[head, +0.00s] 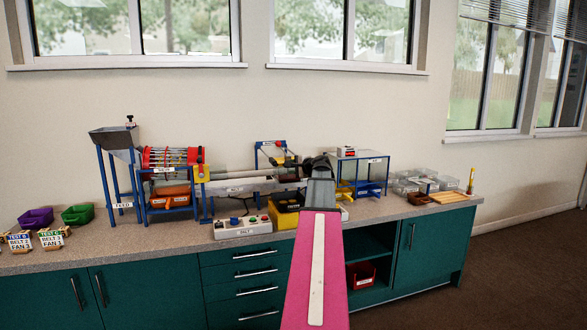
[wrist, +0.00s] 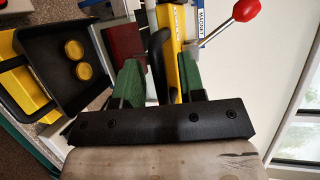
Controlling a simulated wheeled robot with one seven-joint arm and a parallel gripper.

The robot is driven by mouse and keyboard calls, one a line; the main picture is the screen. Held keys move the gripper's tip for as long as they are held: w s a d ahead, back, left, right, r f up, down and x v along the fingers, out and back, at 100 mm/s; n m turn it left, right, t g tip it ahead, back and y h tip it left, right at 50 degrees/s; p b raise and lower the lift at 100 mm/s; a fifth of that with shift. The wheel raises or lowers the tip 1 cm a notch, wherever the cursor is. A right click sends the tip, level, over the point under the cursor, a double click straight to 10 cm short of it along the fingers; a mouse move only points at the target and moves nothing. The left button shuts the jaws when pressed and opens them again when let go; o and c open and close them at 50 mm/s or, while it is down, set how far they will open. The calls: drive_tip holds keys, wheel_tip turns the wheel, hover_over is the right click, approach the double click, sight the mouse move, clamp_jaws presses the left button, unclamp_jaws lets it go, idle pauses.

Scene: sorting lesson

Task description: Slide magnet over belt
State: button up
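In the wrist view my gripper (wrist: 162,62) has its two green-padded fingers apart. A black curved handle (wrist: 157,50) and a yellow bar (wrist: 174,45) lie between them; the handle is close to the left finger, and I cannot tell whether it touches. A blue-edged label reading MAGNET (wrist: 201,22) is just beyond the right finger. In the head view my gripper is at the far end of my pink arm, over the bench, and its fingers are hidden. A long pale run (head: 240,184), seemingly the belt, extends left from there; its right part is hidden by my arm.
A red-knobbed lever (wrist: 246,10) sticks up right of the label. A black tray with yellow discs (wrist: 75,60) is left of my fingers. In the head view stand a feed hopper (head: 113,138), a red drum (head: 172,157), a control box (head: 242,227) and clear bins (head: 410,183).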

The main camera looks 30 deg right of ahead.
drive_tip(key=shift+w, duration=0.1)
clamp_jaws()
drive_tip(key=w, duration=0.2)
drive_tip(key=w+d, duration=0.1)
drive_tip(key=w, duration=0.1)
drive_tip(key=shift+w, duration=0.2)
drive_tip(key=shift+s, duration=0.1)
unclamp_jaws()
drive_tip(key=v, duration=1.1)
